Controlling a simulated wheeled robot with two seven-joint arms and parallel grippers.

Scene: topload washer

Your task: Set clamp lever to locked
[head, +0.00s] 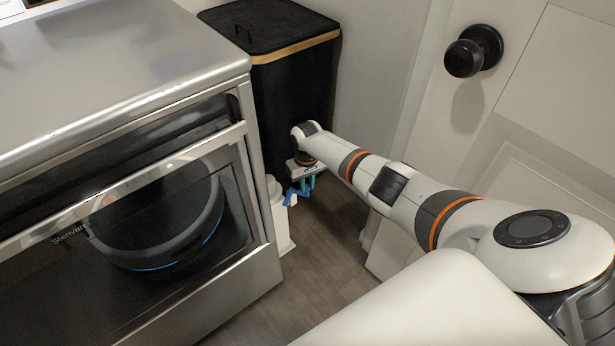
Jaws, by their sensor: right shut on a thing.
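My right gripper (299,188) points down in the gap between the washer and the door, at the top of a white container (281,222) standing low beside the washer. It is shut on a small blue part (291,197), which looks like the clamp lever. A green piece also shows at the fingers. The part is small, so its locked or unlocked position cannot be told. My left gripper is not in view.
The steel washer (110,75) with its dark glass front fills the left. A black hamper (290,105) with a wooden rim stands behind the gripper. A white door (540,100) with a black knob (473,51) is on the right. Wooden floor (320,245) is bare in between.

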